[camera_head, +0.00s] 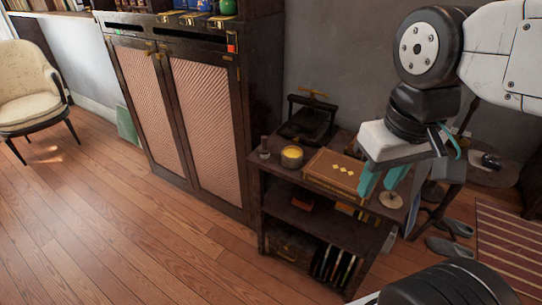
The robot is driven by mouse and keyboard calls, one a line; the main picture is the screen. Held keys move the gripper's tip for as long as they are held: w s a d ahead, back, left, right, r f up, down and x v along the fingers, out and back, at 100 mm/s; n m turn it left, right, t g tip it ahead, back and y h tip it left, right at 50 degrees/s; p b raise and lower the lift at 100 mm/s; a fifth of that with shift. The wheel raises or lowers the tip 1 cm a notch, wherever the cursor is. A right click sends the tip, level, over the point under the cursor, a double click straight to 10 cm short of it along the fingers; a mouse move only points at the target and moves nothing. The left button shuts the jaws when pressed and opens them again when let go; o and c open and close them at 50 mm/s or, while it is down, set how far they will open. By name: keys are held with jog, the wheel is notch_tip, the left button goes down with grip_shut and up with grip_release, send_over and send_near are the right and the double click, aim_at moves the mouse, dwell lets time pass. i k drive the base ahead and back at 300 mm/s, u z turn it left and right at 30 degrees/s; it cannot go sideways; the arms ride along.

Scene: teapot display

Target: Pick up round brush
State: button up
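My gripper (378,187) hangs over the right end of a dark wooden shelf table (326,226), its two teal fingers pointing down and apart, with nothing seen between them. A flat, pale round object (391,200) with a small knob-like middle lies on the table just below and right of the fingertips; it looks like the round brush, but it is too small to be sure. The gripper body and fingers hide part of the tabletop around it. I cannot tell whether the fingers touch it.
A wooden box (336,170) lies just left of the fingers. Further left are a yellow-topped round container (292,156) and a small cylinder (265,147). A black press (308,119) stands behind. A tall cabinet (178,110) is at left; the floor in front is clear.

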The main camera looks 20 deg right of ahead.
aim_at(264, 151)
jog(key=k, duration=1.1)
jog(key=u, duration=0.7)
jog(key=i, duration=1.5)
jog(key=z, duration=0.75)
jog(key=i, duration=0.8)
jog(key=z, duration=0.9)
